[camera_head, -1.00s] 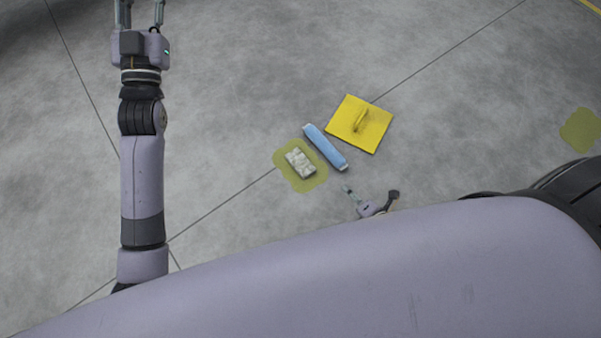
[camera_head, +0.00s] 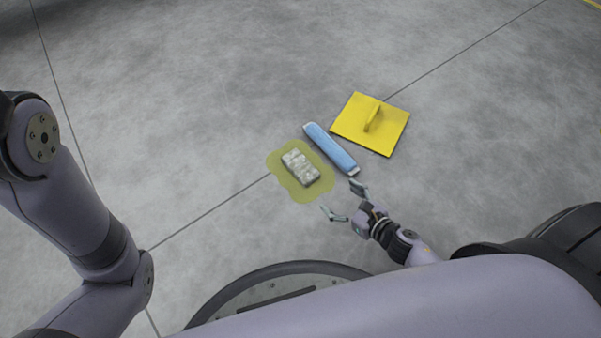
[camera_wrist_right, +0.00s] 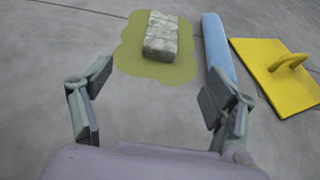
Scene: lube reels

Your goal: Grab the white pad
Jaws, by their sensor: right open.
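The white pad (camera_head: 300,167) is a whitish, mottled block lying in a yellow-green puddle (camera_head: 291,191) on the floor. In the right wrist view the pad (camera_wrist_right: 161,37) is beyond the fingers, near the top middle. My right gripper (camera_head: 345,203) is open and empty, below and to the right of the pad and apart from it. In the right wrist view its two fingers (camera_wrist_right: 155,107) are spread wide with bare floor between them. My left arm shows at the left of the head view, but its gripper is out of the picture.
A blue roll (camera_head: 331,149) lies just right of the puddle. A yellow plate with a handle (camera_head: 370,124) lies farther right, and both also show in the right wrist view. The grey floor around them is clear.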

